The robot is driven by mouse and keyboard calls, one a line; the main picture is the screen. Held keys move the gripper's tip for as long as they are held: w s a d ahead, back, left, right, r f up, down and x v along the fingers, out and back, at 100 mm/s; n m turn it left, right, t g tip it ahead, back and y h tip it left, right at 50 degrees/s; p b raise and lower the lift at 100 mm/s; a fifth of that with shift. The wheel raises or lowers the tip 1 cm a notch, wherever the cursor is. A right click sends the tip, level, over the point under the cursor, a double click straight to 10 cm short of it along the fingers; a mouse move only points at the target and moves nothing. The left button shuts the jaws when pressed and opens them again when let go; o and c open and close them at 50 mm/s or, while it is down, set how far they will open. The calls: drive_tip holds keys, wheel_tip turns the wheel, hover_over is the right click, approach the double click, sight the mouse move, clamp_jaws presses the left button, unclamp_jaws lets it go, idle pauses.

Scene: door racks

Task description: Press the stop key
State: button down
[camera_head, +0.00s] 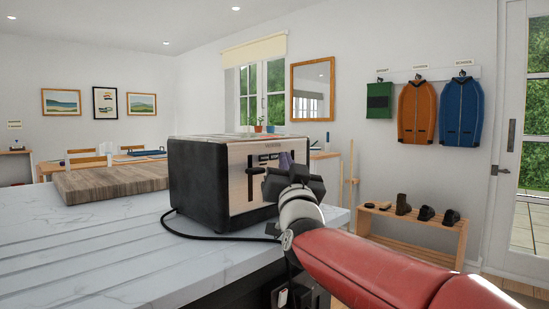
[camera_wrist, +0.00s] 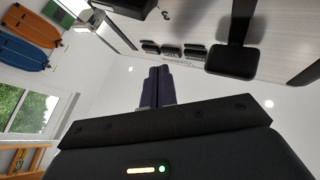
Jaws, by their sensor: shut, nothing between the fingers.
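A black and steel toaster (camera_head: 212,180) stands on the marble counter, its steel front turned toward my gripper (camera_head: 285,160). In the wrist view the toaster's front panel (camera_wrist: 255,75) fills the upper right, with a row of small dark keys (camera_wrist: 171,51). Their labels are too small to read, so I cannot tell which is the stop key. In the wrist view my gripper (camera_wrist: 159,70) is shut and empty, with its purple fingertips pointing at the key row. A small gap shows between tips and keys. In the head view my gripper hides part of the panel.
A black lever (camera_wrist: 235,45) sticks out beside the keys. A shoe bench (camera_head: 415,222) and hanging coats (camera_head: 418,112) are further off.

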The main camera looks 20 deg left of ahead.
idle(0.4)
drive_tip(key=shift+w+a, duration=0.15)
drive_tip(key=shift+a, duration=0.25)
drive_tip(key=shift+w+a, duration=0.15)
drive_tip(key=shift+a, duration=0.15)
idle(0.6)
drive_tip(key=shift+d, duration=0.1)
drive_tip(key=shift+s+d+b, duration=0.35)
drive_tip(key=shift+d+b, duration=0.25)
drive_tip(key=shift+b, duration=0.1)
drive_tip(key=shift+s+d+b, duration=0.3)
drive_tip(key=shift+d+b, duration=0.45)
drive_tip(key=shift+s+d+b, duration=0.35)
drive_tip(key=shift+d+b, duration=0.45)
drive_tip(key=shift+s+d+b, duration=0.3)
drive_tip(key=shift+d+b, duration=0.45)
